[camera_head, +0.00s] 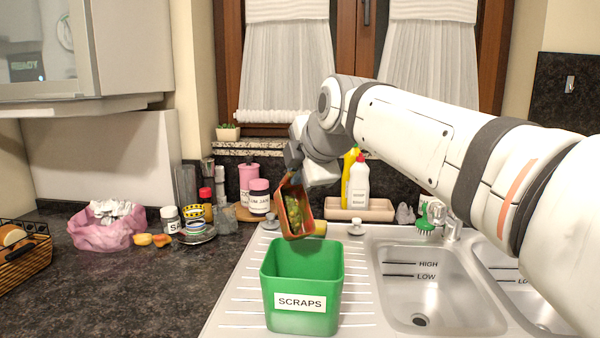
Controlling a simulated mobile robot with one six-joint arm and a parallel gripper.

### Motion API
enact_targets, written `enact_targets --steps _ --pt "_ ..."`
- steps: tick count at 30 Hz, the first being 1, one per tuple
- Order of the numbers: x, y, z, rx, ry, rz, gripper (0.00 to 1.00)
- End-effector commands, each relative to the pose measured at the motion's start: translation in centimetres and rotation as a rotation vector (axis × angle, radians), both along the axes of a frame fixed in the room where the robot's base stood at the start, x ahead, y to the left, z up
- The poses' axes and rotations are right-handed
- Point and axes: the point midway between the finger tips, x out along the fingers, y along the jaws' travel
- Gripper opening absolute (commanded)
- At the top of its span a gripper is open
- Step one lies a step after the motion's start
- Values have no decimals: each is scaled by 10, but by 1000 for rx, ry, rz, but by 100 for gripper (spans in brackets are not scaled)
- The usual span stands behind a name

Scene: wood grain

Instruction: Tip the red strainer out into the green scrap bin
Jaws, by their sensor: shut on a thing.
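The red strainer (284,211) is a small reddish-brown box-shaped container, tilted steeply with its open side facing the camera. Yellow-green pieces (294,213) lie inside it. My gripper (292,168) is at its upper end and shut on it; the fingertips are mostly hidden by the wrist and the strainer. The green scrap bin (302,272) stands upright on the ribbed drainboard, labelled SCRAPS, with its open top facing up. In the picture, the strainer's lower end is just above the bin's back rim. The bin's inside floor is hidden.
A steel sink (420,285) lies right of the bin. A tray (345,209) with bottles stands behind, against the wall. Jars (259,197), a pink bag (103,228) and a wire basket (24,252) are on the dark counter at left. The counter's front left is clear.

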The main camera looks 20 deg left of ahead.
Motion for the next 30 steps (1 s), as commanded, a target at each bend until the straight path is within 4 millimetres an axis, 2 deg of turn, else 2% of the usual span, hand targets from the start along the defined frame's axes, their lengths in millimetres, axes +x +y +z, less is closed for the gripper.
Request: enact_targets --steps 17,30 --pt "-10 -12 -7 99 -88 0 0" --pt "-16 -17 -3 148 -133 1 0"
